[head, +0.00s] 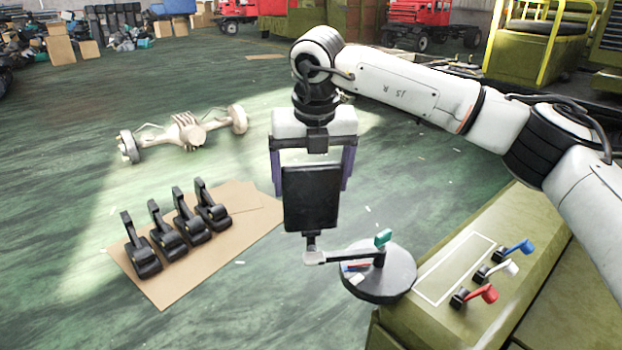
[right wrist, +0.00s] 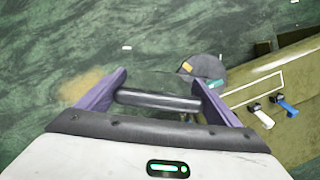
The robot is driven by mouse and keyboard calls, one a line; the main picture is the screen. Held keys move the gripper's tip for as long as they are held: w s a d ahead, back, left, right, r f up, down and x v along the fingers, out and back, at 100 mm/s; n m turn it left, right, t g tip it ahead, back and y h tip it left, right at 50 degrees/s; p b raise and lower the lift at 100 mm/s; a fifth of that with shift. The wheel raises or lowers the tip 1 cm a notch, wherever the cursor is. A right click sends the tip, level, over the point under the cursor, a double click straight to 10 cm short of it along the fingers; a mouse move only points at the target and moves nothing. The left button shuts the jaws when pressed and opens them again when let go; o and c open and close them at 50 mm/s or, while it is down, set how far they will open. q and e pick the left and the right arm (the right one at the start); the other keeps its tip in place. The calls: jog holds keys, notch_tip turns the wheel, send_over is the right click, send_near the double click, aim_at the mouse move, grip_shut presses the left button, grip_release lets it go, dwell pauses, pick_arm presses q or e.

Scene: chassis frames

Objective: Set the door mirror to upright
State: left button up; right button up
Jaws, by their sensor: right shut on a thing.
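The door mirror (head: 312,200) is a black rectangular plate, standing close to vertical in the head view. In the right wrist view the mirror (right wrist: 158,101) is a dark bar seen edge-on between the fingers (right wrist: 160,82). My left gripper is out of view.
An olive panel (head: 436,308) at the right carries blue (head: 518,250), white (head: 500,268) and red (head: 480,295) levers. Several black pedals (head: 175,228) stand on cardboard (head: 170,290) at the left. An axle (head: 185,132) lies behind on open green floor.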

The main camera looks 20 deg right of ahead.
jog(key=shift+w+r, duration=0.1)
jog(key=o, duration=1.4)
jog(key=shift+b+v, duration=0.45)
jog(key=shift+v, duration=4.65)
